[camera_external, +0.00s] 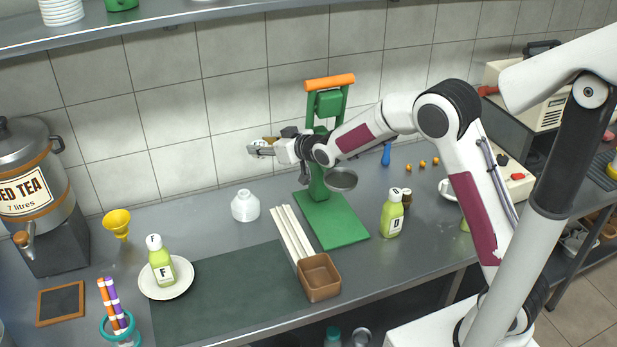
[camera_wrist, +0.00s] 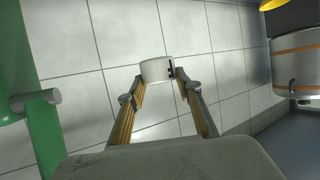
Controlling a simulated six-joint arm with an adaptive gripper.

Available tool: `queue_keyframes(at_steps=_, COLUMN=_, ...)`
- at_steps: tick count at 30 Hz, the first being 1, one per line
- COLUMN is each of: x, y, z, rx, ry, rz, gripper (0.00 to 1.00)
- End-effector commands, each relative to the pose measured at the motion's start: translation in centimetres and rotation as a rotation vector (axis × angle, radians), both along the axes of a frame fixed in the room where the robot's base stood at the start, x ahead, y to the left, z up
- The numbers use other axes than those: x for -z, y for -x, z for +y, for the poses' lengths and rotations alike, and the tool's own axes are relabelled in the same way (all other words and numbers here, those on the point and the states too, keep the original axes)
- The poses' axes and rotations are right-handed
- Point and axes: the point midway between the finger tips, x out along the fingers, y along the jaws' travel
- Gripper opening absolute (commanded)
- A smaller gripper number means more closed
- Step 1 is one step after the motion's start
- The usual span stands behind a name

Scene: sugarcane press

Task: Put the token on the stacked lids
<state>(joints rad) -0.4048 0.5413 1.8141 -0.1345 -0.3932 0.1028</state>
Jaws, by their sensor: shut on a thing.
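My gripper (camera_external: 262,148) is raised in front of the tiled wall, left of the green press. It is shut on a white, short round piece with black marks (camera_wrist: 156,70), held between the fingertips in the wrist view. The piece also shows small at the fingertips in the external view (camera_external: 256,150). I cannot tell whether this piece is the token or a lid. I cannot make out a stack of lids for certain. One green bottle (camera_external: 162,266) has a white top marked F and stands on a white plate (camera_external: 180,289). Another green bottle (camera_external: 392,215) is marked D.
The green press (camera_external: 337,220) stands behind, below my arm, with a metal pan (camera_external: 342,179). A white jar (camera_external: 245,206), pale sticks (camera_external: 291,233) and a brown box (camera_external: 319,278) are on the counter. A tea urn (camera_external: 35,190) stands left. The dark mat (camera_external: 230,295) is clear.

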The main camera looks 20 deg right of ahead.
Motion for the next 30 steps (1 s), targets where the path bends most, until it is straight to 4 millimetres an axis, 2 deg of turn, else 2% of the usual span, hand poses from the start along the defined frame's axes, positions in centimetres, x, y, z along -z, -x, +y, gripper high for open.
queue_keyframes(at_steps=12, x=2.5, y=-1.2, z=4.0, rx=0.047, ry=-0.001, rz=0.0, gripper=0.14)
queue_keyframes(at_steps=18, x=3.3, y=-1.5, z=5.3, rx=0.062, ry=-0.001, rz=-0.001, gripper=0.14)
queue_keyframes(at_steps=30, x=3.6, y=-1.6, z=5.8, rx=0.068, ry=0.0, rz=-0.001, gripper=0.14)
